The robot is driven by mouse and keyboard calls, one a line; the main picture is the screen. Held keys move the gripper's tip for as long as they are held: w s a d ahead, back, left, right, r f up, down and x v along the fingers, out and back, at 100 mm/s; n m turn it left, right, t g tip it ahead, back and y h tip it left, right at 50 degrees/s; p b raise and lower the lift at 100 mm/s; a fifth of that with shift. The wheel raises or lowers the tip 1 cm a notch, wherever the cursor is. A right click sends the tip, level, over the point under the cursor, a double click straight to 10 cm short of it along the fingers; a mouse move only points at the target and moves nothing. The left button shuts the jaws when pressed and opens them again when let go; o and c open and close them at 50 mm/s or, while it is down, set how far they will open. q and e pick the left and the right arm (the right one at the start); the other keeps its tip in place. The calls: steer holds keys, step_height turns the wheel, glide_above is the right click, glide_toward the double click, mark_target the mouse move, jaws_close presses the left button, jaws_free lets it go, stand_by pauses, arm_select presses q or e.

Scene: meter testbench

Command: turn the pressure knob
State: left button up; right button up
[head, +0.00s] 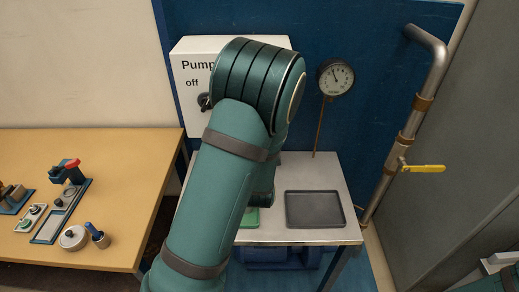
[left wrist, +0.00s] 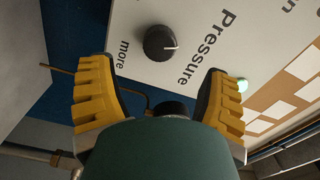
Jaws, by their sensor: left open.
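The pressure knob (left wrist: 160,43) is black and round with a white pointer line, set in a white panel (left wrist: 195,20) printed "Pressure" and "more". In the left wrist view my left gripper (left wrist: 160,88) is open, its two yellow fingers spread to either side below the knob and apart from it. Nothing is between the fingers. In the head view my left arm covers much of the white panel box (head: 190,55), hiding the pressure knob and my left gripper.
A dark selector (head: 204,101) sits under "Pump off". A round gauge (head: 336,78) hangs right of the panel. A pipe with a yellow lever (head: 423,168) stands farther right. A dark tray (head: 314,209) lies on the bench; a wooden table (head: 125,225) with parts stands left.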

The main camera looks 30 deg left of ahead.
arm_select(q)
steer(key=v, duration=0.5)
stand_by(0.4)
steer(key=s+d+f+n+g+h, duration=0.1)
steer(key=d+f+n+g+h, duration=0.1)
steer(key=f, duration=0.4)
steer(key=s+d+f+n+g+h, duration=0.2)
steer(key=d+f+h, duration=0.1)
steer(key=f, duration=0.4)
steer(key=s+d+f+n+g+h, duration=0.1)
steer(key=d+f+g+h, duration=0.1)
steer(key=d+f, duration=0.2)
steer(key=shift+s+d+f+n+g+h+b, duration=0.1)
steer(key=shift+f+n+g+h+b, duration=0.1)
steer(key=shift+f, duration=0.55)
steer(key=shift+s+f+n+g+h+b, duration=0.1)
steer(key=shift+s+f+n+g+b, duration=0.1)
steer(key=shift+f, duration=0.5)
steer(key=s+d+f+n+g+h, duration=0.5)
steer(key=s+d+f+g+h, duration=0.1)
steer(key=s+d, duration=0.4)
steer(key=shift+s+d+f, duration=0.2)
steer(key=shift+d+f, duration=0.15)
steer(key=shift+d, duration=0.5)
